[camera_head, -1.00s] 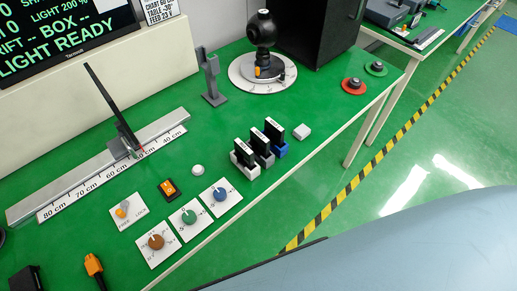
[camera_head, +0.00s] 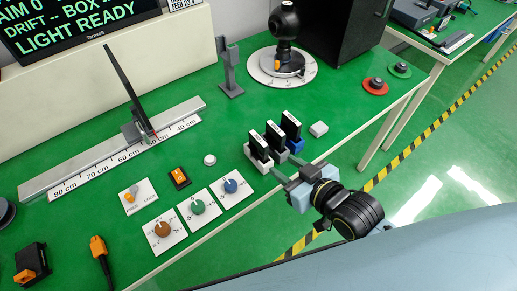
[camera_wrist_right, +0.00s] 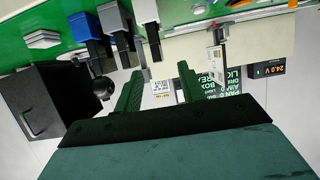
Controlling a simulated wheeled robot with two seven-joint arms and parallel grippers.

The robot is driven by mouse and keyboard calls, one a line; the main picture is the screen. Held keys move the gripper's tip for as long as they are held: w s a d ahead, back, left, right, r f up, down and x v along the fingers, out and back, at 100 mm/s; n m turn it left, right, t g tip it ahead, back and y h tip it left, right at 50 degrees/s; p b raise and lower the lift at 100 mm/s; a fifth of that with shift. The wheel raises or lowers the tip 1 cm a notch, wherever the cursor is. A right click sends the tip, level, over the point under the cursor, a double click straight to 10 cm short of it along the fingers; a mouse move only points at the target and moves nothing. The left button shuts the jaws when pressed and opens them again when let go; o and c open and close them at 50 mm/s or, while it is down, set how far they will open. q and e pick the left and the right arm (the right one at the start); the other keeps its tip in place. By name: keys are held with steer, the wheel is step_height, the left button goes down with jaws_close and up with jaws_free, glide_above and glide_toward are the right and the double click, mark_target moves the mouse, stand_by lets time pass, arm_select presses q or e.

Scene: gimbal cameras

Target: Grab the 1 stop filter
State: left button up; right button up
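Three black filters with small white labels stand upright in a row of holders near the table's front edge. In the head view they are a filter in a white holder (camera_head: 258,148), one in a grey holder (camera_head: 275,136) and one in a blue holder (camera_head: 291,126). The labels are too small to read, so I cannot tell which is 1 stop. My right gripper (camera_head: 286,167) is open and empty, just in front of the row. In the right wrist view, the white holder's filter (camera_wrist_right: 152,40) lines up with the gap between the fingers (camera_wrist_right: 158,88). My left gripper is not in view.
Behind stand a grey post (camera_head: 230,75), a black lamp on a round dial (camera_head: 285,55) and a ruled rail (camera_head: 85,170).

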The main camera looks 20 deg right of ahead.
mark_target(259, 144)
steer(key=b+x, duration=0.1)
steer(key=x, duration=0.6)
steer(key=shift+w+a, duration=0.1)
steer(key=shift+w, duration=0.25)
steer(key=shift+d+b+x, duration=0.15)
steer(key=shift+b+x, duration=0.15)
steer(key=shift+x, duration=1.05)
steer(key=shift+d+b+x, duration=0.15)
steer(key=shift+b+x, duration=0.1)
steer(key=shift+x, duration=1.1)
steer(key=shift+w+r, duration=0.15)
steer(key=shift+w, duration=0.05)
jaws_close()
